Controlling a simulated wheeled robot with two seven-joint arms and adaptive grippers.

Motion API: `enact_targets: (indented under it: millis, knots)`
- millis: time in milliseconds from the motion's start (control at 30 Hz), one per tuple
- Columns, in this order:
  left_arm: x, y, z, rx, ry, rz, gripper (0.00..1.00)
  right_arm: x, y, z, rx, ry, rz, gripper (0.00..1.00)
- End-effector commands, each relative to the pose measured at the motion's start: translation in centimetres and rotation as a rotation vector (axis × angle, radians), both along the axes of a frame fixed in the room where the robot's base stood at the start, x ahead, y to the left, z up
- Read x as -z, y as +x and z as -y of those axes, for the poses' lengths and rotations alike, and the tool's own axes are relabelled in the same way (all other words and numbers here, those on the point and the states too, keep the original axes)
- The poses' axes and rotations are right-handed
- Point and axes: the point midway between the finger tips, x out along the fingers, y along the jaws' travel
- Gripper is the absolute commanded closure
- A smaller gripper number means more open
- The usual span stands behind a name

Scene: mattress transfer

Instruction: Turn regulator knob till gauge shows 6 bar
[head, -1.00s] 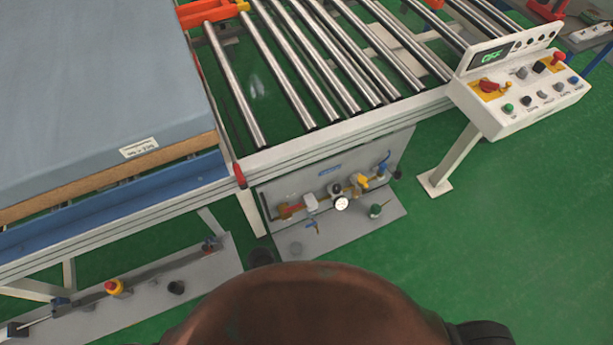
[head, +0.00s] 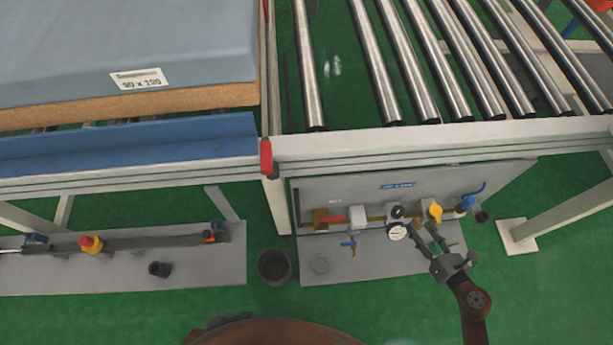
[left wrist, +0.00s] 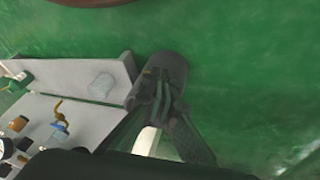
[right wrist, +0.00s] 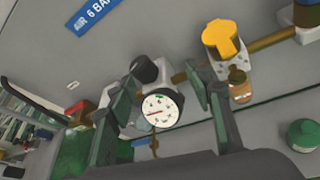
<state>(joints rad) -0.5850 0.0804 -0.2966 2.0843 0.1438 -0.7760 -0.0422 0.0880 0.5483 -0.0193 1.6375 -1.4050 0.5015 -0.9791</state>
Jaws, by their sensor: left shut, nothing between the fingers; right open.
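The round white gauge (head: 397,232) is on the regulator on the pipe panel below the conveyor. The black regulator knob (head: 397,211) is just above it. In the right wrist view the gauge (right wrist: 161,108) shows a red needle pointing left; its numbers are too small to read. The knob (right wrist: 143,69) is at its upper left. My right gripper (head: 423,229) is open just right of the gauge in the head view; its fingers (right wrist: 160,80) frame the knob and gauge, apparently not touching. My left gripper (left wrist: 158,112) is shut and empty over a dark bin, away from the panel.
A yellow valve handle (right wrist: 222,40) stands close to the right finger. The conveyor frame (head: 420,148) overhangs the panel. A bin (head: 274,266) stands on the floor, with open green floor in front.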

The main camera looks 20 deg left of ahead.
Motion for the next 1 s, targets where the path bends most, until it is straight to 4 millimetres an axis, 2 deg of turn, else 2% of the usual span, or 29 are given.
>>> enact_targets:
  millis: [33,200,400,667,800,1000]
  knots:
    - [0.1,0.3,0.3,-0.002,-0.011,0.001,1.0,0.9,0.2,-1.0,-0.064,-0.077,0.038,0.53]
    - [-2.0,1.6,0.7,-0.005,-0.031,0.027,1.0,0.3,0.3,-3.0,-0.202,-0.263,0.145,0.53]
    - [-2.8,2.1,1.0,-0.006,-0.037,0.038,1.0,-0.2,0.4,-3.4,-0.233,-0.309,0.173,0.53]
    - [-1.0,2.9,1.6,-0.02,-0.054,0.098,1.0,1.1,2.6,-5.1,-0.23,-0.303,0.17,0.53]
    - [0.5,2.9,1.0,-0.019,-0.038,0.141,1.0,2.2,4.1,-6.4,-0.23,-0.303,0.168,0.53]
    - [1.5,3.2,0.6,-0.02,-0.028,0.19,1.0,2.8,5.6,-7.6,-0.23,-0.302,0.169,0.53]
